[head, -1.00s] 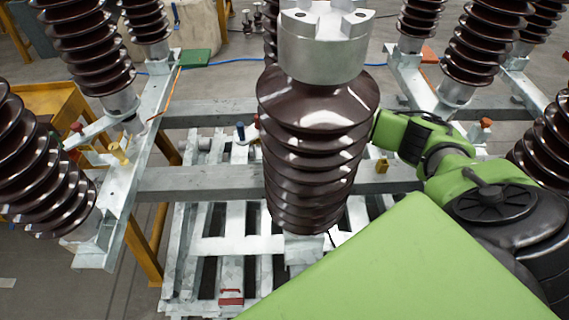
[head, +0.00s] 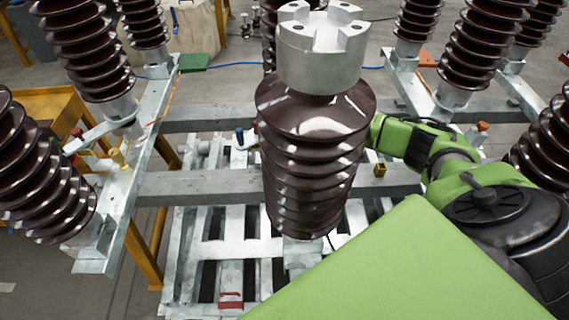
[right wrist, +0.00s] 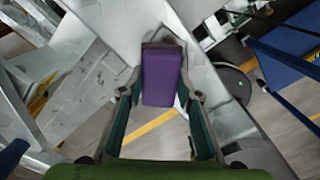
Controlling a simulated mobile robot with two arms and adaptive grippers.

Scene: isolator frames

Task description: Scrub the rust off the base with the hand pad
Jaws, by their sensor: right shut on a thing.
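The hand pad (right wrist: 161,75) is a purple block in the right wrist view, between the fingers of my right gripper (right wrist: 160,92). The gripper is shut on it. The pad's far end lies over a grey metal part of the base (right wrist: 112,25); I cannot tell whether it touches. No rust patch can be made out there. In the head view my right arm (head: 425,145) reaches in from the right, and its gripper is hidden behind the central brown insulator (head: 312,150). The base's grey beam (head: 215,184) runs behind the insulator. My left gripper is not in view.
Brown insulators (head: 85,45) stand on metal frames at both sides and crowd the arm. A green block (head: 195,62) lies at the back left. Slatted metal (head: 235,250) is below.

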